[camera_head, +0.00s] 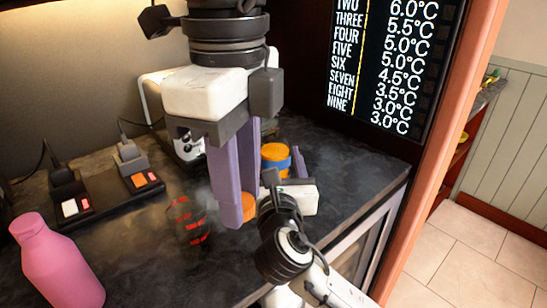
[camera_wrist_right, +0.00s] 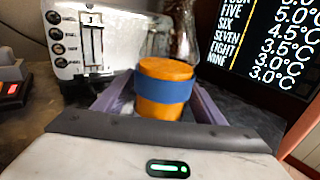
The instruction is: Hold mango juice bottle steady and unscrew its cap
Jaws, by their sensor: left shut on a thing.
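The mango juice bottle (camera_head: 277,155), orange with a blue band, stands on the dark counter behind my left gripper's fingers. It also shows in the right wrist view (camera_wrist_right: 165,92), upright between the purple fingers of my right gripper (camera_wrist_right: 163,92), which appear to press its sides. In the head view my right gripper (camera_head: 290,165) is partly hidden. My left gripper (camera_head: 240,208) points down in front of the bottle, apart from it, shut on a small orange piece that looks like the cap (camera_head: 249,206). The bottle's top looks flat and orange.
A pink bottle (camera_head: 55,262) stands at the front left. A see-through item with red marks (camera_head: 188,220) is left of my left gripper. Black devices (camera_head: 132,165) lie at the left. A white toaster (camera_wrist_right: 95,45) stands behind the bottle. A temperature screen (camera_head: 385,60) is at the back right.

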